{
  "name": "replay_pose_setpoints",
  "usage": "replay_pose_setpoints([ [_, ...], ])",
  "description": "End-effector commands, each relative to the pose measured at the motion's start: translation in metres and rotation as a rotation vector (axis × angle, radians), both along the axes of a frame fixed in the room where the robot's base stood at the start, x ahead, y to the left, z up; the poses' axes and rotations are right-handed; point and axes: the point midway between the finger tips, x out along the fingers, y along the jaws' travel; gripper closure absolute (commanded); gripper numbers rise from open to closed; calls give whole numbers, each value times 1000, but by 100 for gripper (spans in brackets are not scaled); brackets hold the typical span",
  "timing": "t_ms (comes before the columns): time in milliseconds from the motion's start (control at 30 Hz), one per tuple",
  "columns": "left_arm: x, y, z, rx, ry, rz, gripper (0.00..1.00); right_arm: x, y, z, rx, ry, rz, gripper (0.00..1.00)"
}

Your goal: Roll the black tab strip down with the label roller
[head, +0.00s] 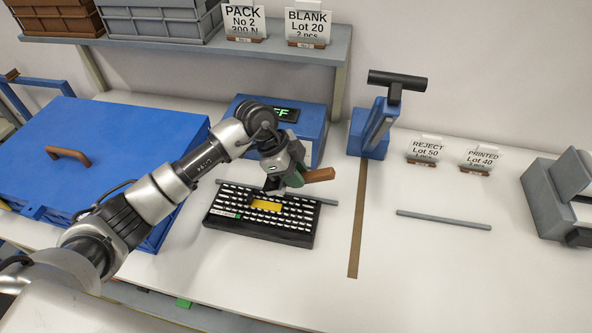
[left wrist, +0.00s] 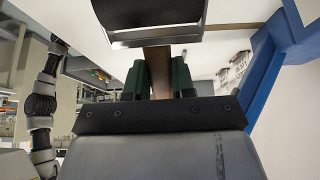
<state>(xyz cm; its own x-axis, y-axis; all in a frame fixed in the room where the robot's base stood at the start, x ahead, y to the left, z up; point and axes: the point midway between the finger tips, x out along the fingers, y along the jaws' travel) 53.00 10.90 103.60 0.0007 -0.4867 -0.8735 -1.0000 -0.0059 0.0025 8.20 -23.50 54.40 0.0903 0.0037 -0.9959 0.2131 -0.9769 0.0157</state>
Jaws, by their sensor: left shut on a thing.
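My left gripper (head: 296,178) is shut on the brown wooden handle (head: 319,175) of the label roller. In the left wrist view the handle (left wrist: 158,70) stands between the green-sided fingers, with a dark, rounded roller head (left wrist: 150,22) beyond it. The gripper is over the back part of the black keyboard (head: 262,233), which has white keys and a yellow patch (head: 266,205). The gripper hides part of the keyboard's rear edge. I cannot make out the black tab strip apart from the dark keyboard, nor whether the roller touches it. My right gripper is not in view.
A blue box with a lit display (head: 307,130) stands behind the keyboard. A large blue case (head: 75,135) is at left. A blue stand with a black bar (head: 370,135) is beyond a brown strip (head: 358,225). A grey bar (head: 445,219) lies on clear table at right.

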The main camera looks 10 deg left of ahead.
Motion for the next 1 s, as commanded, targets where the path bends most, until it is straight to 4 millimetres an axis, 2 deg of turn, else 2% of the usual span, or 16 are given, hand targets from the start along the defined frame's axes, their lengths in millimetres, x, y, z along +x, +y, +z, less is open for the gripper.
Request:
replay_pose_setpoints([
  [400, 0, 0, -52, 1, 1, 0, 100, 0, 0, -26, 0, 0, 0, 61],
  [600, 0, 0, -71, 1, 0, -1, 100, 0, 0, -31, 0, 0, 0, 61],
  [800, 0, 0, -81, 1, 0, -1, 100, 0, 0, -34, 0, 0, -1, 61],
  [1000, 0, 0, -83, 0, -2, -1, 100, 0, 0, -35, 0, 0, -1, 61],
])
